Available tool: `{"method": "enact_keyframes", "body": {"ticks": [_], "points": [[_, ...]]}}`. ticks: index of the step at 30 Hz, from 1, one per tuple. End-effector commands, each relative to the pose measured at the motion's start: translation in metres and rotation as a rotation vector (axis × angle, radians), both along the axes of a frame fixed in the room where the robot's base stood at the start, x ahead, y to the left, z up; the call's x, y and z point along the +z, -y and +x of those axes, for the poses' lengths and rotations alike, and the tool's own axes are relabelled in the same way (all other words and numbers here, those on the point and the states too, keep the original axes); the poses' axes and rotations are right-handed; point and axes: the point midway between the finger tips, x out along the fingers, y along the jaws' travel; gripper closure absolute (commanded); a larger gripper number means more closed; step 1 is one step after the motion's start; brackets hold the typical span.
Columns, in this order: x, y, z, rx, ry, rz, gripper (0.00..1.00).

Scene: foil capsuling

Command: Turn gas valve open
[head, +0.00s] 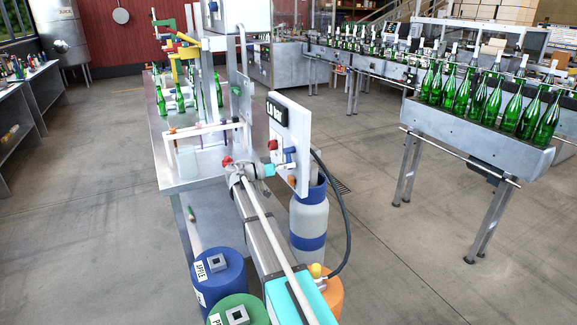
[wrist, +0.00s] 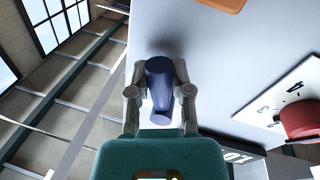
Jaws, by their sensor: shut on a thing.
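A blue valve handle (head: 289,152) sticks out from the face of a white upright panel (head: 300,120). In the wrist view the blue handle (wrist: 160,82) stands between the two grey fingers. My gripper (head: 276,168) reaches the panel from the left, and in the wrist view my gripper (wrist: 160,78) is shut on the handle, one finger against each side. The fingers partly hide the handle's sides. A red knob (head: 273,144) sits on the panel near the handle; the red knob (wrist: 302,120) is at the right in the wrist view, clear of the fingers.
A black pressure display (head: 276,111) is at the panel's top. A grey and blue cylinder (head: 310,218) and a black hose (head: 347,215) stand beside my arm. Blue (head: 217,280) and green (head: 238,309) drums are below. A bottle conveyor (head: 470,128) is at right; floor between is clear.

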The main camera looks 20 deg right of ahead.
Motion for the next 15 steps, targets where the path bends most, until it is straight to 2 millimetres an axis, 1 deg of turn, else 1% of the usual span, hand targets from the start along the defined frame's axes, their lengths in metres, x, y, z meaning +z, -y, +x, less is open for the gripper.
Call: {"method": "enact_keyframes", "body": {"ticks": [1,7,15], "points": [[0.002,0.002,0.005,0.002,0.040,-0.002,1.00],[0.000,0.001,0.012,0.002,0.186,0.002,1.00],[-0.001,0.001,0.016,0.002,0.290,0.004,1.00]]}}
